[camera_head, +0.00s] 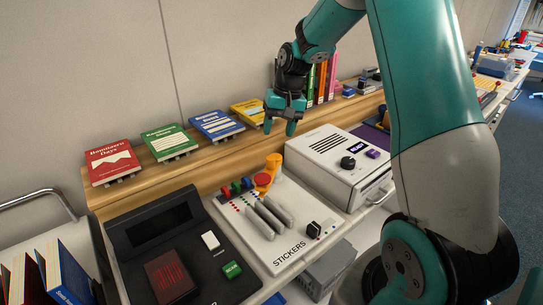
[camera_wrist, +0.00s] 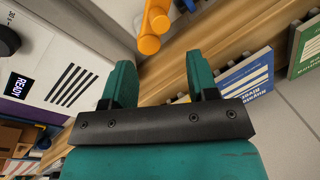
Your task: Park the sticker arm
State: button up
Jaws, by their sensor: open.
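The sticker machine is a white console (camera_head: 280,226) marked STICKERS, with grey levers, coloured knobs and a round red button. An orange arm-like part (camera_head: 272,166) stands at its back edge; in the wrist view the orange part (camera_wrist: 153,28) shows at the top centre. I cannot tell whether it is parked. My gripper (camera_head: 281,128) is open and empty. It hangs above the wooden ledge, behind and a little above the orange part, apart from it. In the wrist view its two teal fingers (camera_wrist: 162,85) are spread with nothing between them.
A white box with a READY display (camera_head: 330,160) stands right of the console. A black device (camera_head: 165,245) stands to its left. Red, green, blue and yellow books (camera_head: 217,125) lie along the wooden ledge (camera_head: 210,170). Upright books (camera_head: 322,82) stand right of my gripper.

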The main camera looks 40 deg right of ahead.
aim_at(271, 158)
jog(key=x, duration=0.9)
jog(key=shift+f+p, duration=0.25)
jog(key=shift+p, duration=0.15)
